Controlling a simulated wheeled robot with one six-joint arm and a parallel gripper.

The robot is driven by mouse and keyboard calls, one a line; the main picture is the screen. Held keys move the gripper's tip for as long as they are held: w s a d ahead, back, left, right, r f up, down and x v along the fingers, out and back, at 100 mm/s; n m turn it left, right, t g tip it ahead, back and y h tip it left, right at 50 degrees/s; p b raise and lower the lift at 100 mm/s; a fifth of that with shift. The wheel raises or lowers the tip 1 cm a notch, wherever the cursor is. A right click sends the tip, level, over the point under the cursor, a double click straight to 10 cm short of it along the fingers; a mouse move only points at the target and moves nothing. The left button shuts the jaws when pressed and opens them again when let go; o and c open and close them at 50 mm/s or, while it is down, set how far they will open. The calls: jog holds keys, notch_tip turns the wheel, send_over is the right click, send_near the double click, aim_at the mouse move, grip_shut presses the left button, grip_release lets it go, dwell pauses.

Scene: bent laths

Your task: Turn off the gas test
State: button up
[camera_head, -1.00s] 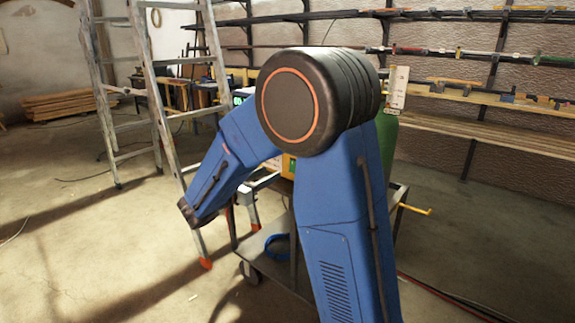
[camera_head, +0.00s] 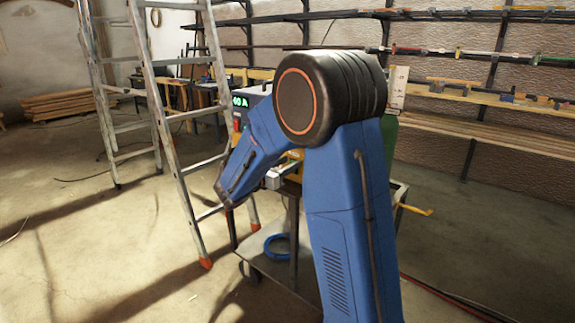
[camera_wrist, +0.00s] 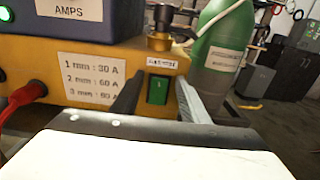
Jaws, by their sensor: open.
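A green rocker switch (camera_wrist: 158,90) sits on the front of a yellow box (camera_wrist: 110,50) in the wrist view, under a small white label (camera_wrist: 162,64) too blurred to read. My gripper (camera_wrist: 160,80) is open and empty, with one finger on each side of the switch in the picture. I cannot tell whether the fingers touch the box. A brass fitting (camera_wrist: 159,30) stands on top of the box, above the switch. A green gas cylinder (camera_wrist: 225,38) stands behind to the right. In the head view my arm hides most of the box and cylinder.
A white card (camera_wrist: 90,78) lists thicknesses and amps. A red plug and cable (camera_wrist: 25,98) stick out at the left. In the head view, a lit green display (camera_head: 240,101) reads 60 A. A ladder (camera_head: 165,110) stands left of the cart (camera_head: 275,265); shelves line the wall.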

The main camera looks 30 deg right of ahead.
grip_shut()
jog(key=shift+a+f+h, duration=0.1)
jog(key=shift+f+h, duration=0.15)
jog(key=shift+h, duration=0.15)
jog(key=shift+s+a+f+t+h, duration=0.15)
jog(key=shift+t+h, duration=0.15)
jog(key=shift+h, duration=0.3)
jog(key=shift+w+f+t+h, duration=0.1)
jog(key=shift+t+h, duration=0.2)
jog(key=shift+h, duration=0.3)
grip_release()
jog(key=shift+a, duration=0.15)
jog(key=v, duration=1.7)
